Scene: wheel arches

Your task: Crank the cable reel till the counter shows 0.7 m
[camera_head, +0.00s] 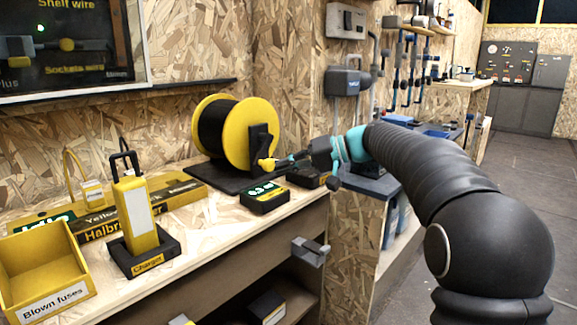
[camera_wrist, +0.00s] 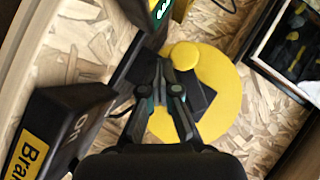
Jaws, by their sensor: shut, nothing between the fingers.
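The cable reel (camera_head: 251,133) has yellow flanges and black cable, and stands on a black base on the bench. Its yellow crank knob (camera_head: 267,164) is at the lower front of the reel; it also shows in the wrist view (camera_wrist: 184,55).
A black box (camera_wrist: 68,120) marked "On" and "Bra..." is near my gripper. A yellow lamp (camera_head: 135,208) in a charger, a yellow fuse bin (camera_head: 45,272) and flat boxes occupy the left bench. A clamp (camera_head: 310,250) sticks out at the front edge.

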